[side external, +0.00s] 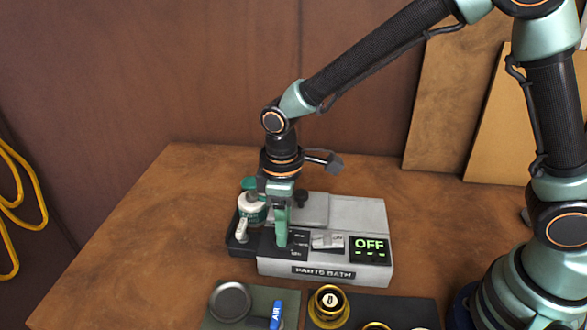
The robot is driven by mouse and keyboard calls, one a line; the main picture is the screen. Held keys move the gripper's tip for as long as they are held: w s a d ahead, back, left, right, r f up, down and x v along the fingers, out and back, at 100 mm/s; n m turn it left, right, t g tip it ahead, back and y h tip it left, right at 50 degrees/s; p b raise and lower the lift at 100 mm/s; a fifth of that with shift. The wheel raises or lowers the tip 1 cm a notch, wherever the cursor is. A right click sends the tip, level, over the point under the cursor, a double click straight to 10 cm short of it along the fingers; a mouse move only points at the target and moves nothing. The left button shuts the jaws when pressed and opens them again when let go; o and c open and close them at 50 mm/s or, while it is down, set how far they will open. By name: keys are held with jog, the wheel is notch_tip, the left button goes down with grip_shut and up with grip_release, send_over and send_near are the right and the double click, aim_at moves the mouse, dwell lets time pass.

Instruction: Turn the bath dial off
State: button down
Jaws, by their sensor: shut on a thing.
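The grey parts bath (280,267) stands on the brown table, with a "PARTS BATH" label on its front. Its display (369,249) shows "OFF" in green letters. My gripper (281,240) points straight down at the dark panel on the left part of the bath, beside small printed marks. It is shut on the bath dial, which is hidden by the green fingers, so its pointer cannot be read.
A white and green container (252,209) stands close to the left of my gripper. A pale switch (328,242) lies between gripper and display. In front are a grey round dish (230,301), a blue "AIR" piece (276,315) and a gold ring (329,306). The table's left side is clear.

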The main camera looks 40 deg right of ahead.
dwell(0.4)
jog(key=shift+c, duration=1.6)
grip_release()
notch_tip(320, 180, up, 12)
jog(key=shift+r, duration=0.25)
notch_tip(320, 180, up, 10)
jog(key=shift+f, duration=0.25)
dwell(1.0)
jog(key=shift+d, duration=0.1)
